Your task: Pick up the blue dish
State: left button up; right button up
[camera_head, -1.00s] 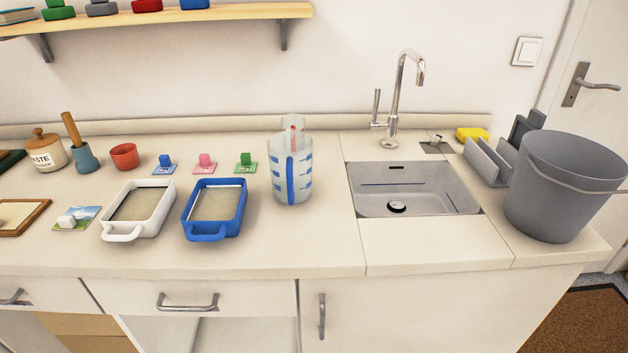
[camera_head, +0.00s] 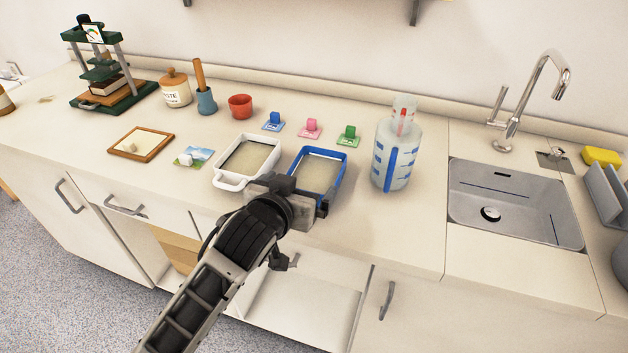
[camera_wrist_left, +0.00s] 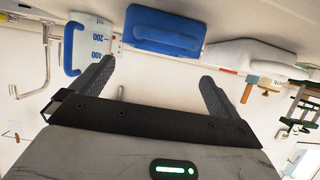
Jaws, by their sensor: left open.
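The blue dish (camera_head: 335,163) is a rectangular tray with a blue rim and a beige inside. It sits on the counter in the head view, right of a white dish. My left gripper (camera_head: 318,202) is at the dish's near side and hides its front handle and near edge. In the left wrist view the blue dish (camera_wrist_left: 165,31) shows at the top, beyond the open fingers of my left gripper (camera_wrist_left: 160,88). The space between the fingers is empty. My right gripper is not in view.
The white dish (camera_head: 229,181) stands close on the left, and a measuring jug (camera_head: 391,170) on the right. Small colored stamps (camera_head: 311,129) stand behind. The sink (camera_head: 517,227) is farther right. Bare counter lies between jug and front edge.

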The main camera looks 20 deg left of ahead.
aim_at(310, 178)
pick_arm(q)
jog(key=x, duration=0.6)
jog(key=shift+w+d+f, duration=0.1)
jog(key=shift+w+f, duration=0.05)
jog(key=shift+f, duration=0.35)
jog(key=shift+r, duration=0.1)
jog(key=c, duration=0.9)
